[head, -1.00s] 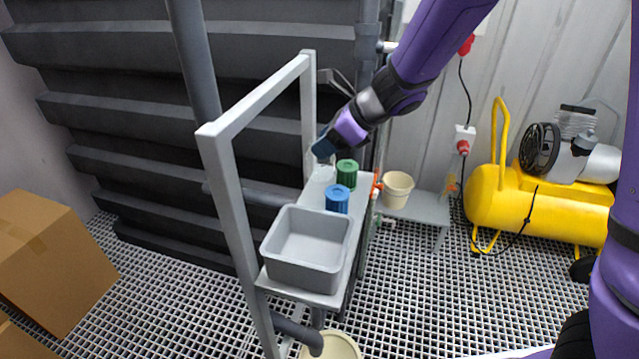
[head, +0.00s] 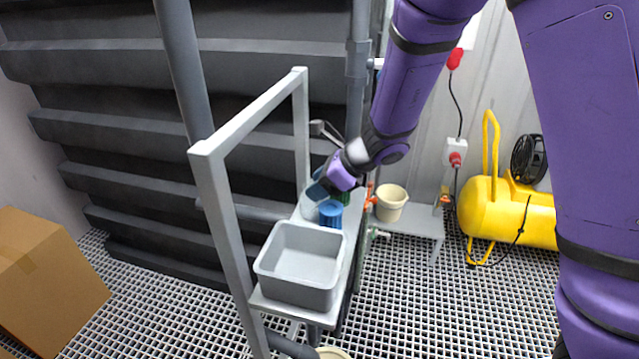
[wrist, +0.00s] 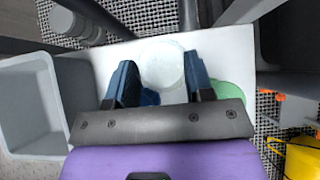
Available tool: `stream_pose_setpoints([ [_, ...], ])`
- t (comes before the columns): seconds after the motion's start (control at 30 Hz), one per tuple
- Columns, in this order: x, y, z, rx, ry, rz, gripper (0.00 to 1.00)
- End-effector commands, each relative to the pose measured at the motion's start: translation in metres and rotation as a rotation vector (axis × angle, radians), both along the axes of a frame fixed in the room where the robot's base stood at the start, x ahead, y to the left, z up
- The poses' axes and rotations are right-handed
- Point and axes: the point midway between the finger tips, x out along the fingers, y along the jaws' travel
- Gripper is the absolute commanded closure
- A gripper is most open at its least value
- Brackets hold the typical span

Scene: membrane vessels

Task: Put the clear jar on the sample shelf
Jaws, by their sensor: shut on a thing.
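My gripper (head: 318,184) is over the far end of the narrow white shelf (head: 352,236) in the head view. In the wrist view my gripper (wrist: 159,66) has its two dark blue fingers on either side of the pale, see-through clear jar (wrist: 160,58), shut on it. The jar is hard to make out in the head view, and I cannot tell whether its base touches the shelf. A blue-lidded jar (head: 331,213) stands just in front of my gripper. A green jar (wrist: 232,95) is close by the right finger and mostly hidden in the head view.
A grey open bin (head: 299,263) fills the near end of the shelf. A pale upright frame (head: 213,195) stands along its left side. To the right are a low grey bench (head: 418,222) with a cream bucket (head: 391,202) and a yellow compressor (head: 510,212).

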Motion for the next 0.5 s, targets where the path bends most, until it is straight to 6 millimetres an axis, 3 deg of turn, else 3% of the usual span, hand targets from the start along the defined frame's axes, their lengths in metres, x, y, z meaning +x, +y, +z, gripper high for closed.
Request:
stream_pose_setpoints([
  [0.03, 0.0001, -0.0004, -0.0012, -0.001, 0.001, -0.001, 0.5],
  [0.13, 0.0, -0.0002, -0.0008, 0.0, 0.001, -0.001, 0.27],
  [0.5, -0.0002, -0.0005, 0.0035, 0.001, 0.0, 0.0, 0.26],
])
